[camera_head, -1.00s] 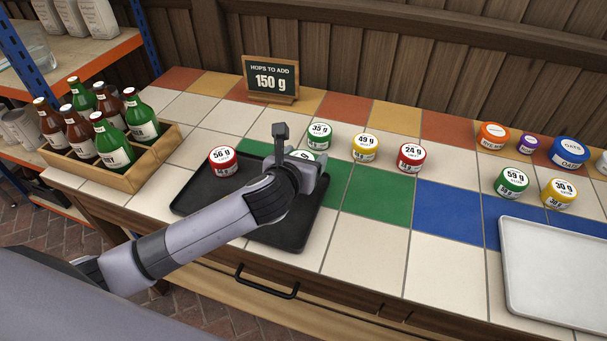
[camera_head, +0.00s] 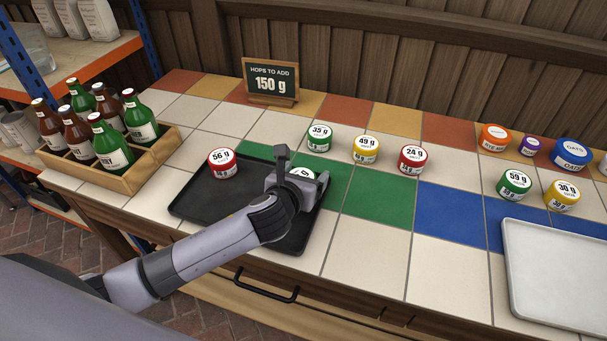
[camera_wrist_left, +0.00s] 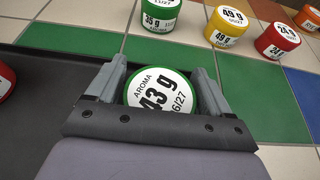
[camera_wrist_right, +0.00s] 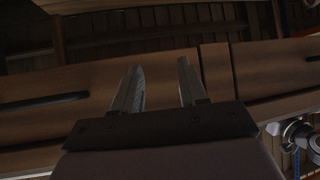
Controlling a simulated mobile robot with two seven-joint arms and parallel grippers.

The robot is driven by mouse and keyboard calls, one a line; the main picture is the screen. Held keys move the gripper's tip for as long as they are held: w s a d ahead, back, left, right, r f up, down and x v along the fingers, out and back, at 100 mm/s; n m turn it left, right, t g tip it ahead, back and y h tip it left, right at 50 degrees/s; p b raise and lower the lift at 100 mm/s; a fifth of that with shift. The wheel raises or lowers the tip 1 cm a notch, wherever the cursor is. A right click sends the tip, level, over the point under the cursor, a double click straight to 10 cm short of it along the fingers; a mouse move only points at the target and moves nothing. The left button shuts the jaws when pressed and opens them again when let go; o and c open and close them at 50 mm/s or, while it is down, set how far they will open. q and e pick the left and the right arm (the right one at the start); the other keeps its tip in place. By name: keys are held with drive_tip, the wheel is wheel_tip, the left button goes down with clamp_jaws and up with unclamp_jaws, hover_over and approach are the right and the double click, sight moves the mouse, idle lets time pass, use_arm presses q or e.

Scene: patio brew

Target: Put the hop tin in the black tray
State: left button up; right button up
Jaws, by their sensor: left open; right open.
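A green-rimmed hop tin marked 43 g (camera_wrist_left: 158,92) is in the far right corner of the black tray (camera_head: 200,200). In the head view this tin (camera_head: 303,172) is partly hidden by my left gripper (camera_head: 282,168). In the left wrist view the fingers of my left gripper (camera_wrist_left: 166,85) are open, one on each side of the tin. A red tin marked 56 g (camera_head: 223,163) stands in the tray's far left part. My right gripper (camera_wrist_left: 166,85) is not in the head view; its wrist view shows its fingers (camera_wrist_right: 160,88) open and empty before dark wood.
Green 35 g (camera_head: 319,138), yellow 49 g (camera_head: 366,150) and red 24 g (camera_head: 412,160) tins stand behind and right of the tray. A sign (camera_head: 271,82) reads 150 g. A bottle crate (camera_head: 110,178) is left; a pale tray (camera_head: 560,275) is right.

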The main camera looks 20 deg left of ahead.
use_arm(q)
drive_tip(key=shift+r, duration=0.15)
drive_tip(key=p+v, duration=0.2)
drive_tip(key=v, duration=1)
drive_tip(key=shift+a, duration=0.1)
